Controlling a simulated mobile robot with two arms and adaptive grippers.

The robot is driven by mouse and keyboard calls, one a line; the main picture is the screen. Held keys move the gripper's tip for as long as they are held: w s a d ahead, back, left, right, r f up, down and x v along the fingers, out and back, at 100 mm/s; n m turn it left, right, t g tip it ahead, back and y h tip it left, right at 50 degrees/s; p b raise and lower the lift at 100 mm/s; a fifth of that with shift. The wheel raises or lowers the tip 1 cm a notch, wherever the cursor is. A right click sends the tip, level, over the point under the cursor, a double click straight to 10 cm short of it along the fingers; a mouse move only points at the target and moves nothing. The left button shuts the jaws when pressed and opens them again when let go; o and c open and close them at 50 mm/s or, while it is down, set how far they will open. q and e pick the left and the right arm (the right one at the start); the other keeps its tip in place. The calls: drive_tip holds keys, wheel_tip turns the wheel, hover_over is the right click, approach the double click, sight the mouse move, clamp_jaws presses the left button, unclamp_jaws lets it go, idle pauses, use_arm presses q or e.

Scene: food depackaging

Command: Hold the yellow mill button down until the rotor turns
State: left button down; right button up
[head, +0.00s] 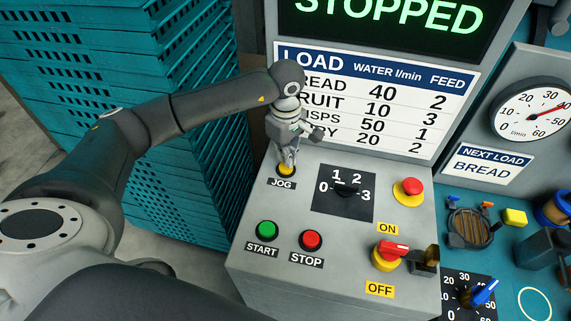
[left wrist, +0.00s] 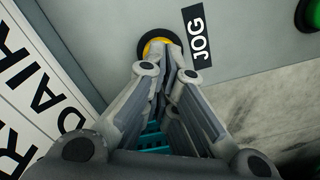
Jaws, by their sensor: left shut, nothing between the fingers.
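The yellow mill button (head: 286,169) sits in a dark ring above the JOG label on the grey control panel. It also shows in the left wrist view (left wrist: 153,43), partly hidden behind my fingertips. My left gripper (head: 288,158) is shut and empty, with its fingertips pointing down at the button; in the left wrist view its fingertips (left wrist: 168,50) overlap the button's lower edge. I cannot tell whether the button is pressed in. The display (head: 390,25) reads STOPPED. The rotor is not seen. My right gripper is not in view.
A rotary selector (head: 346,190) is right of JOG. Teal crates (head: 90,100) stand at left.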

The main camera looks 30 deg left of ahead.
sight(286, 167)
use_arm(q)
drive_tip(key=shift+f, duration=0.25)
drive_tip(key=shift+f+b, duration=1.15)
drive_tip(key=shift+b, duration=0.2)
drive_tip(key=shift+r, duration=0.1)
drive_tip(key=shift+s+f+b, duration=0.1)
drive_tip(key=shift+f+b, duration=0.2)
drive_tip(key=shift+b, duration=0.05)
idle(0.6)
drive_tip(key=shift+r, duration=0.15)
drive_tip(key=shift+r+p, duration=0.5)
drive_tip(key=shift+r, duration=0.95)
